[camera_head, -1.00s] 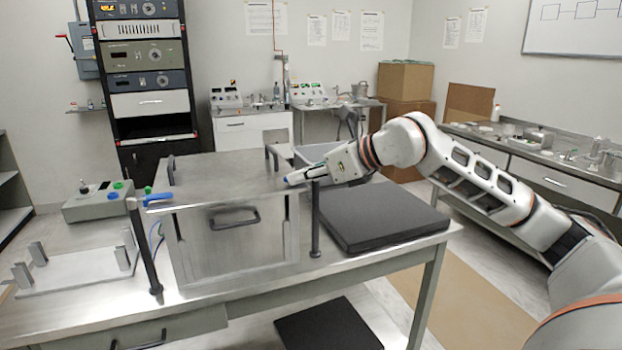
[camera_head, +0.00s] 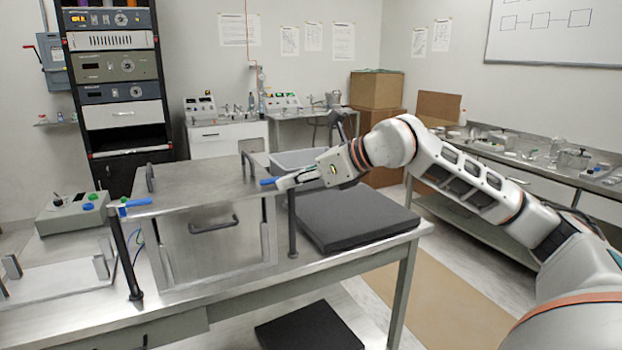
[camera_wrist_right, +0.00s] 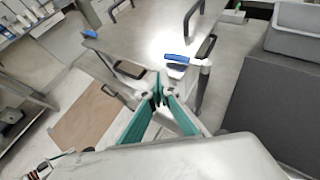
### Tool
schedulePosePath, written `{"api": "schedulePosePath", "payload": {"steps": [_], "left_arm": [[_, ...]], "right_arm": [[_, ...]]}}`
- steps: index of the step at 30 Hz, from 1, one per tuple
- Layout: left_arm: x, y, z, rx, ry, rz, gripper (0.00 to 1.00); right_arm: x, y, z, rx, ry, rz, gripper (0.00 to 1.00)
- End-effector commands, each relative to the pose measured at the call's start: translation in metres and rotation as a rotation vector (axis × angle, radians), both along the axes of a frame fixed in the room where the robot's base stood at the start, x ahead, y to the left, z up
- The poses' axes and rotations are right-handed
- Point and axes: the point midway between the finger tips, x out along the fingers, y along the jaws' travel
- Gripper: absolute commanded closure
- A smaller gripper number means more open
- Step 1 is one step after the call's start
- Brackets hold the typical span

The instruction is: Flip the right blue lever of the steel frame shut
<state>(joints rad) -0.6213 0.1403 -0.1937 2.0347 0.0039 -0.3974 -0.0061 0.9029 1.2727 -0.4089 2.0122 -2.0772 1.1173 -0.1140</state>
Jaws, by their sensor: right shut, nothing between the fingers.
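The steel frame (camera_head: 185,181) is a box on the table, with a handled front panel (camera_head: 217,240). Its right blue lever (camera_head: 267,181) sits atop the right dark post and points left, inward over the front; it also shows in the right wrist view (camera_wrist_right: 177,59). The left blue lever (camera_head: 134,203) tops the left post and points right. My right gripper (camera_head: 281,185) is shut and empty, just right of the right lever. In the right wrist view its teal fingertips (camera_wrist_right: 160,94) meet below the lever in the picture. Contact is unclear. My left gripper is out of view.
A black slab (camera_head: 350,220) and a grey bin (camera_head: 297,160) lie right of the frame. A grey control box (camera_head: 72,213) and a metal fixture (camera_head: 55,288) are on the left. The posts (camera_head: 292,225) stand close to the front panel.

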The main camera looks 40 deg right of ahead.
Motion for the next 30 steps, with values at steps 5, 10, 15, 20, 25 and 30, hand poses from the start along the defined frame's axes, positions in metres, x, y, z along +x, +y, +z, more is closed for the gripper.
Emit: {"api": "schedulePosePath", "payload": {"steps": [5, 10, 15, 20, 25, 30], "left_arm": [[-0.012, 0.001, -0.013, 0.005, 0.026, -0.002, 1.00], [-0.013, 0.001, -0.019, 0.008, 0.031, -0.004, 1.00], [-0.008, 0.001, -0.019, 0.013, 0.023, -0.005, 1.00], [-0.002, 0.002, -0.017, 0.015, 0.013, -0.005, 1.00], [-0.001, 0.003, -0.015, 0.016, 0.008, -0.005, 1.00], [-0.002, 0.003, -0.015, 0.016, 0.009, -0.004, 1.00]], "right_arm": [[-0.037, 0.003, 0.016, -0.007, 0.001, -0.001, 1.00], [-0.062, 0.006, 0.029, -0.008, 0.003, -0.003, 1.00], [-0.076, 0.008, 0.038, -0.005, 0.001, -0.003, 1.00], [-0.084, 0.010, 0.042, -0.003, 0.001, -0.001, 1.00], [-0.087, 0.011, 0.045, -0.002, 0.000, -0.001, 1.00], [-0.087, 0.011, 0.045, 0.000, 0.000, 0.001, 1.00]]}}
